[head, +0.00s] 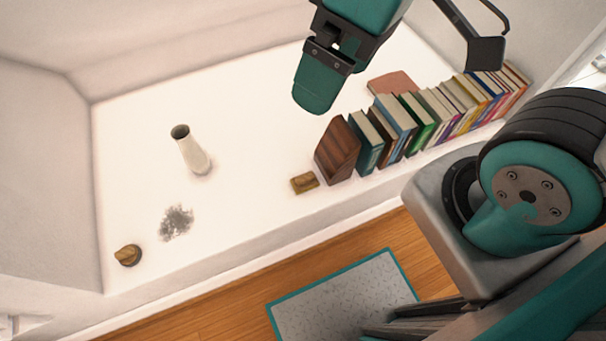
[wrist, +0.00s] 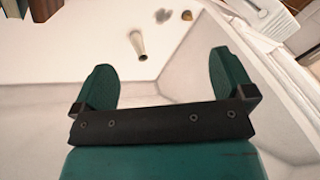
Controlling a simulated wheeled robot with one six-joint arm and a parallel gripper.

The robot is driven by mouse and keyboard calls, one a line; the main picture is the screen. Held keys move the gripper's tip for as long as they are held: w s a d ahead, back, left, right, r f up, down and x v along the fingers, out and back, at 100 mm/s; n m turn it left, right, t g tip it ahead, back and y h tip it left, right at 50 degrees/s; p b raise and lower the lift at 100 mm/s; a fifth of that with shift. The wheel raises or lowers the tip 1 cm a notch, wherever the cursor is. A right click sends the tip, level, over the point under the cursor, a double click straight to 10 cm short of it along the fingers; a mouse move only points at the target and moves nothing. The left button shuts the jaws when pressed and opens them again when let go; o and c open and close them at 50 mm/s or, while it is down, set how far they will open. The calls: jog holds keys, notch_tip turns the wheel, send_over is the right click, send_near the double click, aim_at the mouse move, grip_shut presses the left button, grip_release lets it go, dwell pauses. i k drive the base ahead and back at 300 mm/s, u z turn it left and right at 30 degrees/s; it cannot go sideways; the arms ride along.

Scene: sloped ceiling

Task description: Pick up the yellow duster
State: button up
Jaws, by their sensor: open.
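Two small yellow-brown things lie on the white surface, and I cannot tell surely which is the duster. One is a rounded lump (head: 128,255) at the front left, beside a grey dusty smudge (head: 176,222); it also shows at the top of the wrist view (wrist: 187,15). The other is a flat block (head: 304,183) near the front edge, left of the wooden bookend. My gripper (wrist: 160,68) is open and empty, its two green fingers apart. In the head view it hangs above the surface at the top middle, apart from both things.
A pale vase (head: 190,150) stands between the gripper and the lump. A wooden bookend (head: 338,150) and a row of books (head: 430,115) line the right. Walls close the left and back. A grey mat (head: 345,300) lies on the wood floor below.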

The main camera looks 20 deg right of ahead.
aim_at(306, 182)
jog(key=z, duration=1.85)
jog(key=k, duration=1)
jog(key=u, duration=1.15)
jog(key=i, duration=0.5)
jog(key=u, duration=0.1)
